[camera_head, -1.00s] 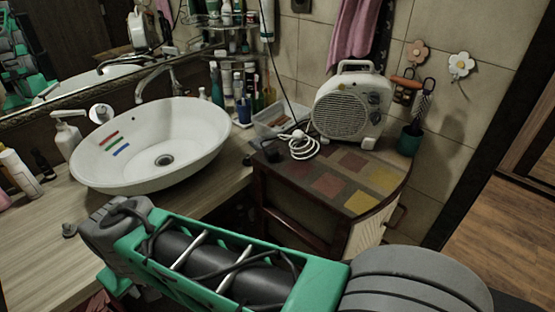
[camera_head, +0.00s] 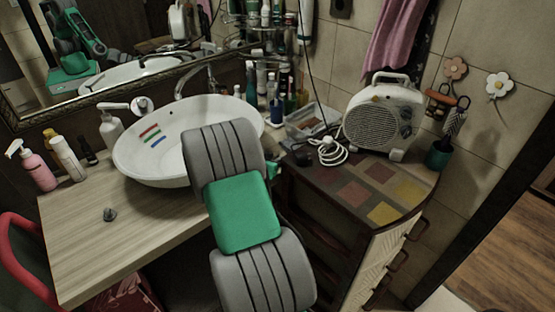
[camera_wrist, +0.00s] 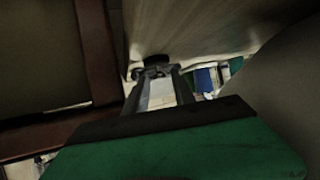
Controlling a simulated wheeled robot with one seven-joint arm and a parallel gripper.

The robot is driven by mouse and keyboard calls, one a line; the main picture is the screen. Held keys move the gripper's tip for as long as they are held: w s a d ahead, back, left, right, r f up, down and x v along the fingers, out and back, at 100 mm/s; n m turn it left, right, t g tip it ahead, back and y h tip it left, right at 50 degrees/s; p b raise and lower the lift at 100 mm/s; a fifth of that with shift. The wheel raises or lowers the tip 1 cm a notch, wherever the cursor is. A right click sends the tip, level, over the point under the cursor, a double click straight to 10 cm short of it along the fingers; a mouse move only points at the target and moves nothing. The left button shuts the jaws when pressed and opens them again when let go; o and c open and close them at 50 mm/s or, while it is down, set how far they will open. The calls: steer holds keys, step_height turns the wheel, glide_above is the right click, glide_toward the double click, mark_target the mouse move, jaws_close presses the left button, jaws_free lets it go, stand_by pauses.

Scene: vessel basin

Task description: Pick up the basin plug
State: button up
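The basin plug (camera_head: 109,214) is a small dark grey piece on the wooden counter (camera_head: 75,235), in front of and left of the white basin (camera_head: 150,175). A dark shape shows around the fingertips, too dim to make out. The plug cannot be made out in the wrist view, and my gripper is away from it to the right.
My arm covers the basin's right side. A cabinet with a patchwork top (camera_head: 345,185) carries a fan heater (camera_head: 375,122) and white cord. Soap bottles (camera_head: 40,170) stand at the counter's left, a red chair (camera_head: 22,262) below. The counter around the plug is clear.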

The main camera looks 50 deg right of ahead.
steer(key=shift+d+f, duration=0.25)
steer(key=shift+d, duration=0.45)
steer(key=shift+w, duration=0.1)
steer(key=shift+c, duration=0.2)
steer(key=shift+a, duration=0.1)
jaws_close()
